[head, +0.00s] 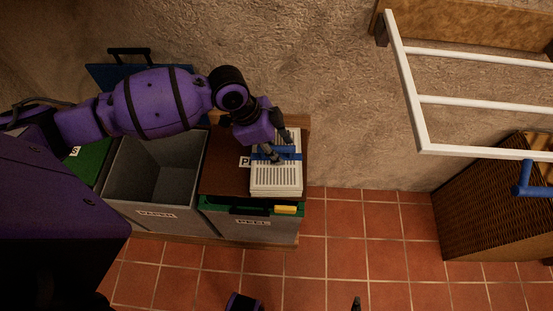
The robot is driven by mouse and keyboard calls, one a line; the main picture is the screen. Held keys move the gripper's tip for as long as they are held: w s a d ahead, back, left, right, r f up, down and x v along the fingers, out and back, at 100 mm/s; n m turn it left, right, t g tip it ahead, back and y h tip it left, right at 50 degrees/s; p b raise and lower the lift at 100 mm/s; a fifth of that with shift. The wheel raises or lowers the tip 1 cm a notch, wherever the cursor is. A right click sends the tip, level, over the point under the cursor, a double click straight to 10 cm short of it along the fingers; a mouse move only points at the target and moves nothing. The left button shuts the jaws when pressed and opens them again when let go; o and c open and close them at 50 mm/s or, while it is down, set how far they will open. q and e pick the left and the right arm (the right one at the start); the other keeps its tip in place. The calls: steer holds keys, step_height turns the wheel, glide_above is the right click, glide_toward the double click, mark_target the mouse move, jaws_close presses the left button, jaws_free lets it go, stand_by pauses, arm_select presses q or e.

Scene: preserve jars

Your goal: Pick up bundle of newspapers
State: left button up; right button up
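The bundle of newspapers (276,179) is a pale, printed stack with a blue strap around it. It lies on the brown lid of the right-hand bin, close to the lid's right edge. My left gripper (283,151) is at the far half of the bundle, with its dark fingers at the blue strap. The fingertips look a little apart, with part of the strap between them. Whether they grip it cannot be told. My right gripper cannot be made out; only small dark and purple parts show at the bottom edge.
An open, empty-looking grey bin (151,181) stands left of the brown lid (223,169). A green lid (91,163) is further left. A white rack (411,92) and a wicker basket (483,205) are at right. Tiled floor (367,245) in front is clear.

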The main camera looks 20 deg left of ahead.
arm_select(q)
steer(key=shift+f, duration=0.2)
stand_by(0.4)
jaws_close()
stand_by(0.4)
